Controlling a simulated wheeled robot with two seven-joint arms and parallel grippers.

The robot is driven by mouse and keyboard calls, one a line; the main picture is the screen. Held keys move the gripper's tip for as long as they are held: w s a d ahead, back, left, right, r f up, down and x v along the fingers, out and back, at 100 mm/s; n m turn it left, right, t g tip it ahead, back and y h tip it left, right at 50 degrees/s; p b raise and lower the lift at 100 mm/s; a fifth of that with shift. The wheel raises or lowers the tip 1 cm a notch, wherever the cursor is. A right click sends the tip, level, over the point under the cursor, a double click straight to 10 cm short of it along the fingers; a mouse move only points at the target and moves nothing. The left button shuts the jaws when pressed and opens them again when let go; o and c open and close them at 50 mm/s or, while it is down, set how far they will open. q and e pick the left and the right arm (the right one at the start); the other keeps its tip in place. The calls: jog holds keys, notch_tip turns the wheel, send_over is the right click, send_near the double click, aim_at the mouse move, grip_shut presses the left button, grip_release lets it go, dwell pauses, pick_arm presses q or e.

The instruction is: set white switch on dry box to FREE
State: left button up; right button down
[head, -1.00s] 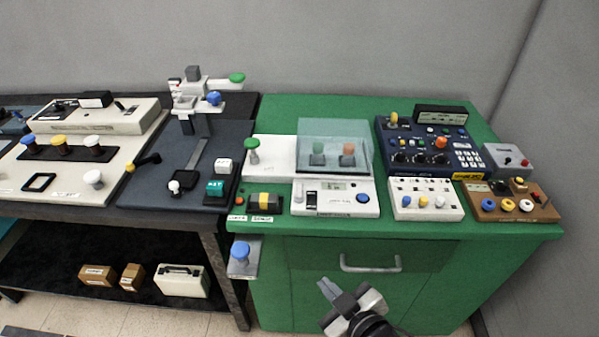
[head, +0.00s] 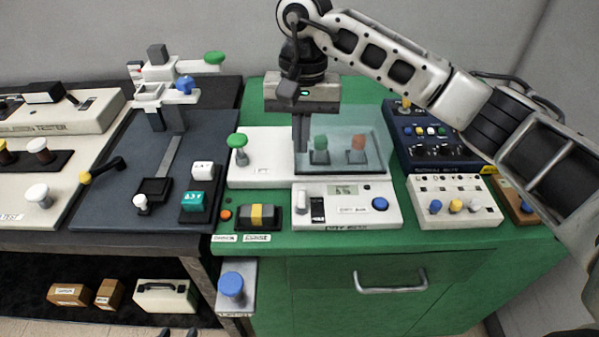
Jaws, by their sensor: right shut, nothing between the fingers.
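The dry box is the white device (head: 362,212) with a small display and blue button, on the green cabinet. Its white switch (head: 304,203) stands at the left of its front panel, beside a dark-and-white slot plate (head: 317,210). The switch lettering is too small to read. A clear cover (head: 350,135) rises behind the panel over a green and an orange knob. My right gripper (head: 300,147) points down, shut and empty, above and behind the switch, by the cover's left edge; it appears apart from the switch.
A green knob (head: 237,141) stands left of the cover. A yellow-and-black block (head: 257,217) sits left of the switch. A white box with knobs (head: 454,203) stands to the right. A blue knob (head: 232,286) juts out below the counter edge.

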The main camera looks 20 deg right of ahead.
pick_arm(q)
jog(key=shift+s, duration=0.15)
pick_arm(e)
jog(key=shift+w+d+r, duration=0.1)
jog(key=shift+d+r, duration=0.15)
jog(key=shift+d, duration=0.1)
jog(key=shift+f, duration=0.1)
jog(key=p, duration=0.2)
send_near(303, 179)
jog(key=s+f, duration=0.2)
jog(key=s+a+f, duration=0.1)
jog(key=s+f, duration=0.1)
jog(key=f, duration=0.1)
jog(key=shift+s+a, duration=0.15)
jog(key=shift+a, duration=0.05)
pick_arm(q)
jog(key=shift+a+r, duration=0.1)
jog(key=shift+r, duration=0.2)
pick_arm(e)
jog(key=shift+f, duration=0.55)
pick_arm(q)
jog(key=shift+f+b, duration=0.1)
jog(key=shift+b, duration=0.2)
